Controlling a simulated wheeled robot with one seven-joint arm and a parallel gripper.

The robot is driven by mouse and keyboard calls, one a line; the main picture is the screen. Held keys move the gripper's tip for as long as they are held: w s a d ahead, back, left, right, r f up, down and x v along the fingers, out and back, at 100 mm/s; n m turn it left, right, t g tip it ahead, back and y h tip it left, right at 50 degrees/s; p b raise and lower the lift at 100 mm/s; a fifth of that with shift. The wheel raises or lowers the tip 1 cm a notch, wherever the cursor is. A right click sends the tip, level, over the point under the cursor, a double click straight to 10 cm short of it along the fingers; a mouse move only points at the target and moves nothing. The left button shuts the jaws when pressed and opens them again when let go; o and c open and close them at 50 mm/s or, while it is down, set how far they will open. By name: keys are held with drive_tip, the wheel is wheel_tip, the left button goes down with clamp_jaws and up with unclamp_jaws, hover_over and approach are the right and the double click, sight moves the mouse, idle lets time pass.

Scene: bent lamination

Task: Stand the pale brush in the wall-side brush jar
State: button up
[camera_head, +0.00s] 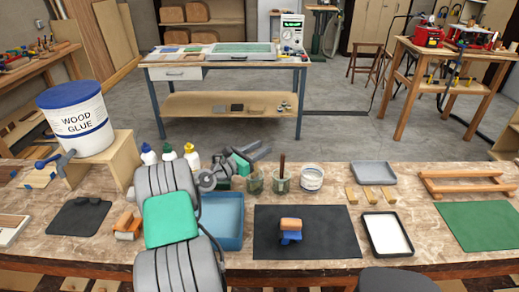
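Two glass jars stand side by side near the back edge of the workbench. The left jar (255,183) is partly behind my arm, close below my gripper; the right jar (281,183) holds a dark brown handle standing up. My gripper (265,149) is above and behind the left jar, its two grey fingers pointing right and spread apart. I see nothing clearly between them. I cannot make out a pale brush for certain. Three short yellowish pieces (369,195) lie in a row to the right; they are too small to identify.
A white tub (312,177) stands right of the jars, a grey tray (373,173) beyond it. A blue tray (223,222) lies beside my arm. A black mat (306,240) carries a wooden-handled roller (291,229). Glue bottles (191,158) and a wood glue bucket (75,120) stand left.

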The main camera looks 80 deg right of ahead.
drive_tip(key=shift+o, duration=0.2)
drive_tip(key=b+v, duration=0.1)
drive_tip(key=v, duration=0.6)
drive_tip(key=shift+w+a, duration=0.25)
drive_tip(key=shift+a, duration=0.1)
drive_tip(key=shift+w, duration=0.1)
idle(0.3)
